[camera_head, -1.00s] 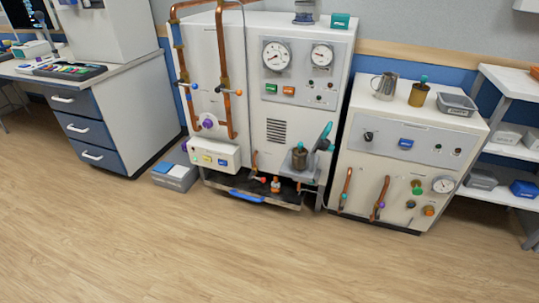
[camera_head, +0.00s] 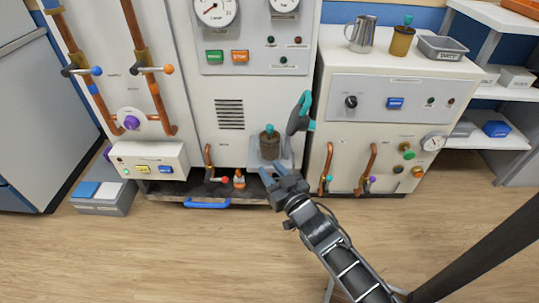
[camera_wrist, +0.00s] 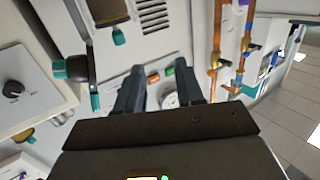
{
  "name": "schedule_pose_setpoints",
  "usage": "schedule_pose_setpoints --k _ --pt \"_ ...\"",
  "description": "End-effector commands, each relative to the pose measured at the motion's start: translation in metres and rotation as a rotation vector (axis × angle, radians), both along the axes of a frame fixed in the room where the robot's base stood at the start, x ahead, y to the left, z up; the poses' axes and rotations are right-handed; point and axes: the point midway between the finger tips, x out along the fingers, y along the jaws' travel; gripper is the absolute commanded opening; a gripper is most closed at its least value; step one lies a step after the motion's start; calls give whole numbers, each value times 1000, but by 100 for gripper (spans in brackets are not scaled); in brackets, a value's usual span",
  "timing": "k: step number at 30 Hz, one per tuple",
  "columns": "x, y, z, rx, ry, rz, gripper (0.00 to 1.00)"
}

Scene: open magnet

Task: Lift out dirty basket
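A dark brown cylindrical basket (camera_head: 269,146) with a teal knob stands upright on a small grey shelf (camera_head: 286,164) at the front of the white machine. A brown cylinder with a teal knob, which looks like this basket, shows at the top of the wrist view (camera_wrist: 109,10). My gripper (camera_head: 271,177) is just below and in front of the shelf in the head view. Its two fingers are apart with nothing between them in the wrist view (camera_wrist: 170,75). I cannot tell whether it touches the shelf.
A dark handle with teal ends (camera_head: 299,114) stands right of the basket. A brass canister with a teal knob (camera_head: 401,41), a metal jug (camera_head: 361,34) and a grey tray (camera_head: 441,47) stand on the right cabinet. Copper pipes with valves (camera_head: 150,80) are at left.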

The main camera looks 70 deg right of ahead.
Motion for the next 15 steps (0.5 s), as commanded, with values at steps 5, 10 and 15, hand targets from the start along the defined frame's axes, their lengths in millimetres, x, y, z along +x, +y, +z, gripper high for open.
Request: schedule_pose_setpoints --k 5,10,15 --pt "14 -74 -17 -23 -26 -99 37" --pt "17 -103 -19 -30 -34 -134 37" --pt "28 -117 -18 -30 -35 -137 37"
